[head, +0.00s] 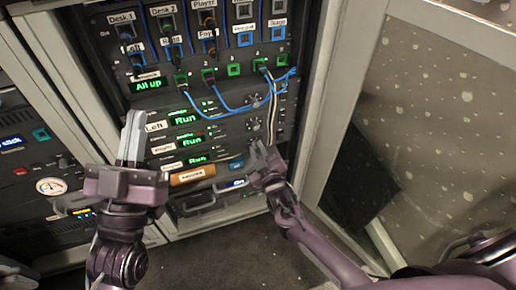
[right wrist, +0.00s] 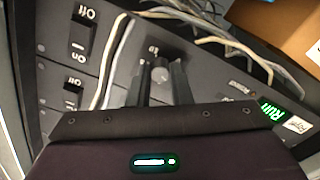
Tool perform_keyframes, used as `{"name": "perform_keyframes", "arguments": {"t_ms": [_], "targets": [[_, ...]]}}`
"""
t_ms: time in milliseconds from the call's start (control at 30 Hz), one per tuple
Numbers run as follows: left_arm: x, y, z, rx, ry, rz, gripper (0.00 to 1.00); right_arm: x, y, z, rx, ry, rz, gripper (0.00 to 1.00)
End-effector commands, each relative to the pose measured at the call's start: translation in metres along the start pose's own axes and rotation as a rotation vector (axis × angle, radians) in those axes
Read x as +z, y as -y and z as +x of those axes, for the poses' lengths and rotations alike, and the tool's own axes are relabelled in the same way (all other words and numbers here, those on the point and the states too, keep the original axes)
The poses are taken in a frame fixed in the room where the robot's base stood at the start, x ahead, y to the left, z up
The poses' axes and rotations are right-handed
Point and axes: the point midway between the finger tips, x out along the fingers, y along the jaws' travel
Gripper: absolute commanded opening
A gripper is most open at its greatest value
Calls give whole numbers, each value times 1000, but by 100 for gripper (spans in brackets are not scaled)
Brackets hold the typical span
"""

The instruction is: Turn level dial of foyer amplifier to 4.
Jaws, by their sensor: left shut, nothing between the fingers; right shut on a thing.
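In the head view, three stacked amplifier rows show green Run displays. The top row is labelled Left (head: 156,127); I cannot read the lower two labels surely, so which row is the foyer amplifier is unclear. My right gripper (head: 262,157) is at the right end of the lowest row and hides its dial there. In the right wrist view, its fingers (right wrist: 160,82) are shut on a small grey level dial (right wrist: 160,71), one finger on each side. The dial's number setting is not legible. My left gripper (head: 133,132) is shut and empty, in front of the rack's left side.
Blue and white cables (head: 240,105) hang across the upper rack; pale cables (right wrist: 230,38) pass near the dial. On/off switches (right wrist: 79,35) show in the right wrist view. An orange labelled box (head: 193,175) sits below the rows. An open glass door (head: 430,110) stands at right.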

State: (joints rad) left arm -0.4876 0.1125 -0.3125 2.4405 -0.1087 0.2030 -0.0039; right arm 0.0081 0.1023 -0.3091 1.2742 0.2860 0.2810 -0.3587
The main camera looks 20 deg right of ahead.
Motion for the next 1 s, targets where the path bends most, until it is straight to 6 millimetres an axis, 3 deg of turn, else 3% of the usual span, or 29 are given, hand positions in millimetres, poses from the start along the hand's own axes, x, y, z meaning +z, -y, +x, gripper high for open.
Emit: {"name": "perform_keyframes", "arguments": {"t_ms": [200, 500, 700, 1000], "targets": [[47, -2, -11, -2, 234, -11, 0, 0, 0, 0, 0, 3, 206, 0], [101, -5, -40, -1, 519, -24, 0, 0, 0, 0, 0, 3, 486, 0], [127, -8, -62, 1, 669, -32, 0, 0, 1, 0, -1, 3, 646, 0], [149, -11, -85, 3, 812, -40, 0, 0, 0, 0, 0, 2, 802, 0]]}}
